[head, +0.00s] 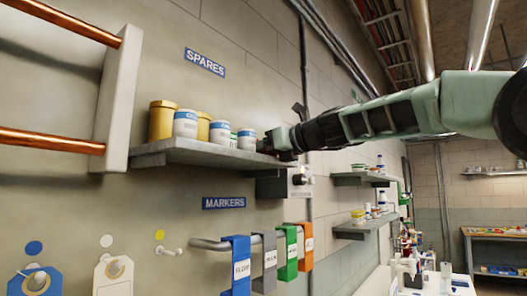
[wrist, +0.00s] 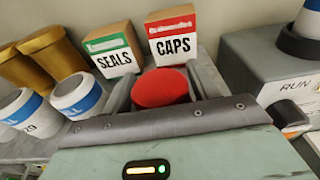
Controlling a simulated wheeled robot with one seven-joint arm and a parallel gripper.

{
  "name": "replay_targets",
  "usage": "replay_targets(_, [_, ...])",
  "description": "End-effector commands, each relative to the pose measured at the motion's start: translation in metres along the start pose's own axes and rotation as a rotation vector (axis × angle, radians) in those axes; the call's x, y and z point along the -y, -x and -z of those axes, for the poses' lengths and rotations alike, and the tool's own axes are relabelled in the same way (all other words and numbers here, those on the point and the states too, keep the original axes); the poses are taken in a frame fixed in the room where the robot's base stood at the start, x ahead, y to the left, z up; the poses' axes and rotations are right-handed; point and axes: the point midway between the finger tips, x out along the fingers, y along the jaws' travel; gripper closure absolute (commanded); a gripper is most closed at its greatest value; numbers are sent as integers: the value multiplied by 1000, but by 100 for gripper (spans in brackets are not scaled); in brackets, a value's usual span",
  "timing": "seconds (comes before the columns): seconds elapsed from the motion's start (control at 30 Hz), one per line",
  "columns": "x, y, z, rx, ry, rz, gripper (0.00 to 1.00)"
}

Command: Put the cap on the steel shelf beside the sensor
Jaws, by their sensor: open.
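A round red cap (wrist: 160,87) lies between the two fingers of my gripper in the wrist view, in front of a box labelled CAPS (wrist: 174,40). My gripper (wrist: 166,84) is open, with one finger on each side of the cap; I cannot tell whether they touch it. In the head view my gripper (head: 272,143) is at the right end of a grey wall shelf (head: 200,153), and the cap is hidden there. The shelf surface also shows in the wrist view (wrist: 32,150). I cannot identify the sensor in either view.
A box labelled SEALS (wrist: 112,50) stands left of the CAPS box. White-and-blue tubs (head: 185,124) and yellow tubs (head: 161,120) fill the shelf's left. A grey unit marked RUN (wrist: 270,70) is close on the right. Coloured tags (head: 240,265) hang below; further shelves (head: 362,178) stand beyond.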

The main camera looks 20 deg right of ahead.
Motion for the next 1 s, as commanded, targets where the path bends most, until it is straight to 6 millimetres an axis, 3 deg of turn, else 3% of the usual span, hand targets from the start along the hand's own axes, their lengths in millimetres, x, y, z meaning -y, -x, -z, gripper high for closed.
replay_targets(0.2, [0,3,-19,1,-1,0,41])
replay_targets(0.27, [1,15,-9,1,2,6,41])
replay_targets(0.5, [1,69,-8,1,3,6,41])
replay_targets(0.7, [0,104,-9,1,0,3,41])
replay_targets(1.0, [0,122,-12,0,-1,1,41])
